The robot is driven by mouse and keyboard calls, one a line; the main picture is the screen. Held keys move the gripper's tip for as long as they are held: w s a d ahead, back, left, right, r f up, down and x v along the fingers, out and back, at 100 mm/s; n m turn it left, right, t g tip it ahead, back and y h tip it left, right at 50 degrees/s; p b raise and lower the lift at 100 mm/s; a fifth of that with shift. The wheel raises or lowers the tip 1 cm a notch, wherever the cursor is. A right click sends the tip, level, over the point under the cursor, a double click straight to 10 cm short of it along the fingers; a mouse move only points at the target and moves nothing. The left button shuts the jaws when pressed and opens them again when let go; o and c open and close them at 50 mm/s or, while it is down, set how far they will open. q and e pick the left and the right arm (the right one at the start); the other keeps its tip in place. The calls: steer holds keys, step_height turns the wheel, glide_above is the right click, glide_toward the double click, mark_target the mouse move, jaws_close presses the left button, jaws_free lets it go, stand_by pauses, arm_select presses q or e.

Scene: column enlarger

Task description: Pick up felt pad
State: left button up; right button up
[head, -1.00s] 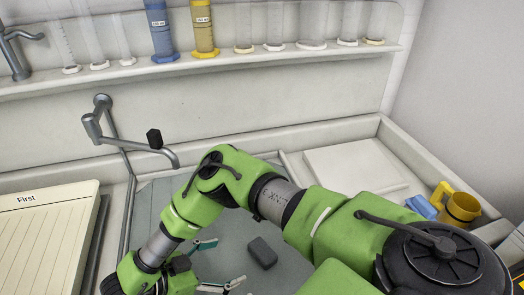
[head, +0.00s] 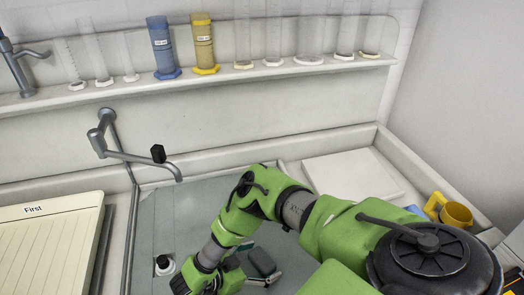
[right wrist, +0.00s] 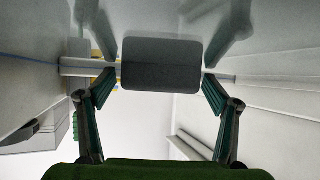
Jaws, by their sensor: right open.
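The felt pad (head: 263,262) is a small dark grey block with rounded corners, lying on the grey floor of the basin. My right gripper (head: 258,266) is low over the basin, its fingers reaching to either side of the pad. In the right wrist view the pad (right wrist: 161,78) is centred between the open fingers (right wrist: 160,82), with a narrow gap on each side. I see no contact. My arm hides part of the area around the pad in the head view. My left gripper is not in view.
A grey tap (head: 135,155) reaches over the basin (head: 200,200) at the back. Cylinders line the shelf (head: 120,88).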

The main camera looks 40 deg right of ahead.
steer(key=shift+d+f, duration=0.2)
steer(key=c, duration=1.1)
steer(key=shift+o, duration=0.2)
steer(key=shift+r, duration=0.15)
